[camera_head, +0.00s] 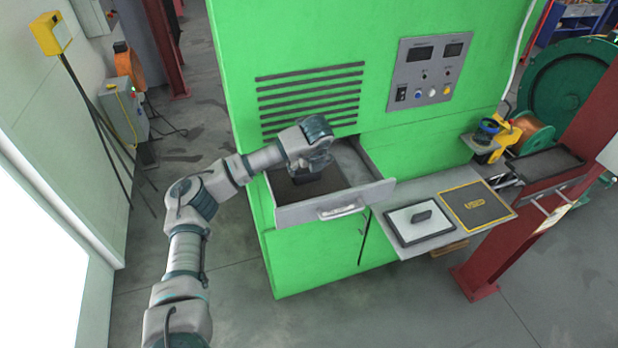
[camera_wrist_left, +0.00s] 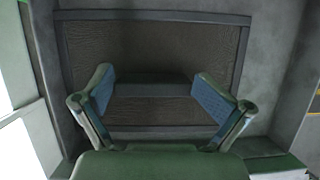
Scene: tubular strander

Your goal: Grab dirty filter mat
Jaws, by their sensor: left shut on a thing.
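The dirty filter mat (camera_head: 290,190) is brown and dark-framed, and it lies in the open drawer of the green machine. In the left wrist view the mat (camera_wrist_left: 170,50) fills the middle, with a dark handle block (camera_wrist_left: 152,88) across it. My left gripper (camera_head: 312,174) reaches down into the drawer. In the wrist view the fingers of the left gripper (camera_wrist_left: 152,95) are shut on the handle block, one at each end. In the head view the gripper and wrist hide part of the mat. My right gripper is not in view.
The drawer (camera_head: 330,208) has grey walls and a front handle. Right of it, a grey shelf (camera_head: 450,184) holds a white, dark-framed mat (camera_head: 400,228) with a black handle, and a dark pad (camera_head: 480,215) marked USED with a yellow border. A red post (camera_head: 500,240) stands farther right.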

